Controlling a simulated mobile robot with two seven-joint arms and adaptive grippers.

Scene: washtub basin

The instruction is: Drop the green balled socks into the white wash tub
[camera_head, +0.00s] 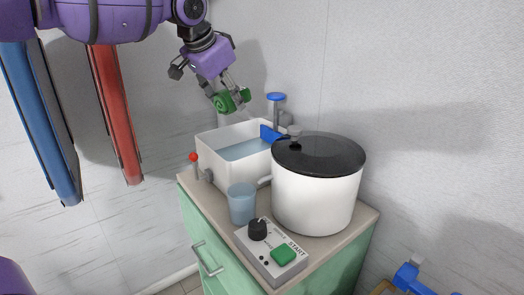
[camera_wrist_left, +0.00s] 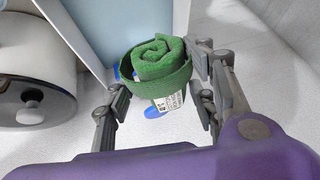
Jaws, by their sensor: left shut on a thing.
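The green balled socks (camera_head: 226,101) are held in my left gripper (camera_head: 232,98), above the back left part of the white wash tub (camera_head: 231,174). In the left wrist view the rolled socks (camera_wrist_left: 158,72) sit between the two fingers of the left gripper (camera_wrist_left: 160,95), with a white label showing. The tub is square, holds bluish water, and stands on the cabinet top. The socks are apart from the water in the head view. My right gripper is not in view.
A white pot with a dark lid (camera_head: 313,190) stands right of the tub. A blue cup (camera_head: 242,204) and a control box (camera_head: 271,254) with a green button are in front. A blue-topped tap (camera_head: 276,100) rises behind. A red-knobbed fitting (camera_head: 194,158) is at the tub's left.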

